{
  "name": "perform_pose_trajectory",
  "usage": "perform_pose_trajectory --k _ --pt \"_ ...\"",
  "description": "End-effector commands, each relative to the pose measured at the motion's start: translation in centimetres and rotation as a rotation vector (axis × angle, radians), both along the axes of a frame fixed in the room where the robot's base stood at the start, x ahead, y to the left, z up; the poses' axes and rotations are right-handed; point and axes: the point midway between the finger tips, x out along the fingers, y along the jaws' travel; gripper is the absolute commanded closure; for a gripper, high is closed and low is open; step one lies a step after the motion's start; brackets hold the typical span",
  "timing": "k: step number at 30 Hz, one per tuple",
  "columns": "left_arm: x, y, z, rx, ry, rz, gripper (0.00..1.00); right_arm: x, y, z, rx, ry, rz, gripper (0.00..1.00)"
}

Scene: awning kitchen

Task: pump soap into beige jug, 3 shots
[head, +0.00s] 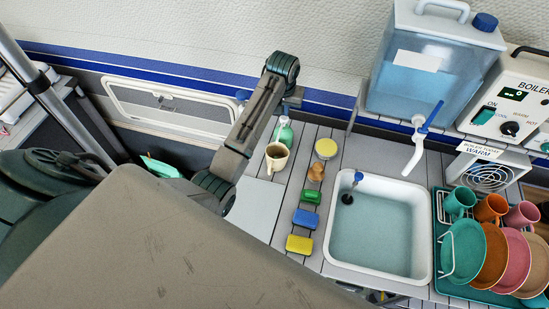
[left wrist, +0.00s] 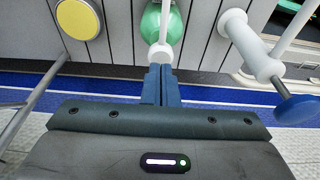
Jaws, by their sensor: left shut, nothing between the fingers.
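The beige jug (head: 277,157) stands on the slatted counter left of the sink, open at the top. Just behind it is the green soap bottle (head: 285,137) with a white pump; it also shows in the left wrist view (left wrist: 173,24). My left gripper (head: 285,115) is over the bottle, pointing down. In the left wrist view its fingers (left wrist: 160,69) are shut and empty, right at the white pump head (left wrist: 160,52). Whether they press on it, I cannot tell. The pump's spout points toward the jug. The jug's inside is unclear. My right gripper is not in view.
A yellow-lidded jar (head: 326,148), a green sponge (head: 312,196), a blue one (head: 306,219) and a yellow one (head: 299,244) lie between jug and sink (head: 424,240). A water tank (head: 425,65) and dish rack (head: 440,270) are to the right.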

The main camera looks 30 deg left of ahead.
Motion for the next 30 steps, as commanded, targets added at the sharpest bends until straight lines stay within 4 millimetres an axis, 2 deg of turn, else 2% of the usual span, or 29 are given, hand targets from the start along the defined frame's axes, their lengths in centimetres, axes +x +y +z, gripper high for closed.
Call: perform_pose_trajectory --k 17,30 --pt "0.1 0.0 0.3 0.001 -0.003 0.000 1.00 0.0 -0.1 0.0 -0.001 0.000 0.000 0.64" --pt "0.1 0.0 4.6 0.001 -0.005 0.000 1.00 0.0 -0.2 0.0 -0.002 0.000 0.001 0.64"
